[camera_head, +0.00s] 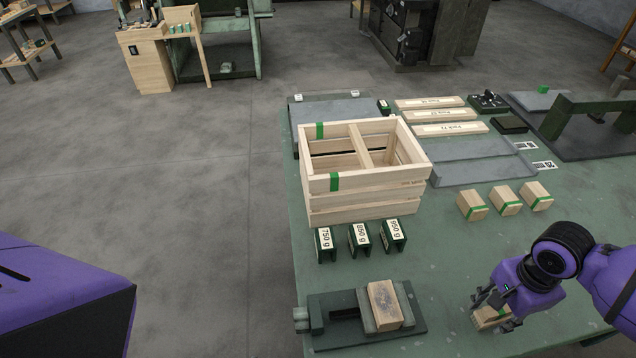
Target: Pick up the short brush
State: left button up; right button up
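My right gripper (494,308) is low over the table at the lower right, pointing down. Its fingers are on either side of a small light wooden piece (487,319) with a bit of green. I cannot tell whether they press on it or whether it rests on the table. The piece is partly hidden by the gripper, and no bristles show, so I cannot tell whether it is the short brush. No other thing in view is clearly a brush. My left gripper is not in view.
A slatted wooden crate (368,191) stands on the green table (450,260). A vise (332,316) holds a wooden block (383,304). Three weight-marked green pieces (359,240) stand before the crate. Three banded wooden blocks (505,200) sit right of it. Table around the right gripper is mostly clear.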

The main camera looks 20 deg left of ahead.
grip_shut()
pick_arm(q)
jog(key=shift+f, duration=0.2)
pick_arm(e)
jog(key=shift+r, duration=0.5)
notch_tip(320, 180, up, 2)
jog(key=shift+w+r, duration=0.1)
jog(key=shift+r, duration=0.15)
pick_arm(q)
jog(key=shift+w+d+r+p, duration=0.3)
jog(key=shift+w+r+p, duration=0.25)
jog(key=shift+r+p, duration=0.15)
pick_arm(e)
jog(key=s+a+r, duration=0.1)
jog(key=a+r, duration=0.8)
jog(key=a, duration=0.5)
jog(key=shift+s+r, duration=0.25)
jog(key=shift+s, duration=0.1)
